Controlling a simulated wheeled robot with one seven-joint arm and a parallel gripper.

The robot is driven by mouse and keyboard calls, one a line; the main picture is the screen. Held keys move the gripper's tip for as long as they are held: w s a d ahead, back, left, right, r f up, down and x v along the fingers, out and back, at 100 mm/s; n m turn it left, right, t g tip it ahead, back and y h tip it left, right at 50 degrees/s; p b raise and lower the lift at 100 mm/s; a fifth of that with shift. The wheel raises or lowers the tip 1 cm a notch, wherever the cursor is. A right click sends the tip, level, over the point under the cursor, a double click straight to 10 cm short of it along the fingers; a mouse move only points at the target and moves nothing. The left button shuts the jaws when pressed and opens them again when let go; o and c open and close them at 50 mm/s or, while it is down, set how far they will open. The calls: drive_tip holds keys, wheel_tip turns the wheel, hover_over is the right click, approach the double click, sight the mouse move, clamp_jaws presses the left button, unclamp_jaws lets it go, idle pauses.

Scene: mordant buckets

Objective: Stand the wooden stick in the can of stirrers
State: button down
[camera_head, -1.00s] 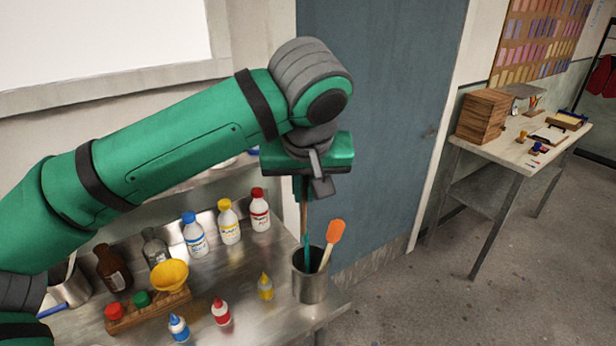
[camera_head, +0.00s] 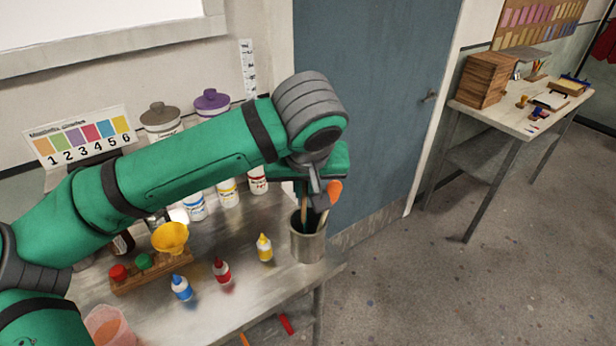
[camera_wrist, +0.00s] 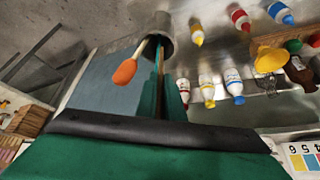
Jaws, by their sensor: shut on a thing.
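The grey metal can of stirrers (camera_head: 307,246) stands upright near the right end of the metal table. An orange-headed spatula (camera_head: 335,190) leans in it; its head also shows in the wrist view (camera_wrist: 124,72). My gripper (camera_head: 304,194) is directly above the can, pointing down and shut on the thin wooden stick (camera_head: 304,211). The stick is about upright, beside the spatula, and its lower end runs into the mouth of the can. The wrist view shows the stick (camera_wrist: 160,62) between my fingers and the can (camera_wrist: 154,28) beyond. The stick's bottom end is hidden.
Small yellow (camera_head: 264,248), red (camera_head: 222,271) and blue (camera_head: 181,288) bottles stand left of the can. A yellow funnel (camera_head: 170,237) sits in a wooden rack. Larger white bottles stand behind, partly hidden by my arm. The table edge is close right of the can.

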sight(304, 208)
drive_tip(key=shift+s+f+x, duration=0.15)
drive_tip(key=shift+s+x, duration=0.1)
drive_tip(key=shift+x, duration=1.15)
drive_tip(key=shift+s+f+x, duration=0.1)
drive_tip(key=shift+s+x, duration=0.15)
drive_tip(key=shift+x, duration=1.15)
drive_tip(key=shift+s+f+x, duration=0.15)
drive_tip(key=shift+s+x, duration=0.05)
drive_tip(key=shift+x, duration=1.2)
drive_tip(key=shift+d, duration=0.1)
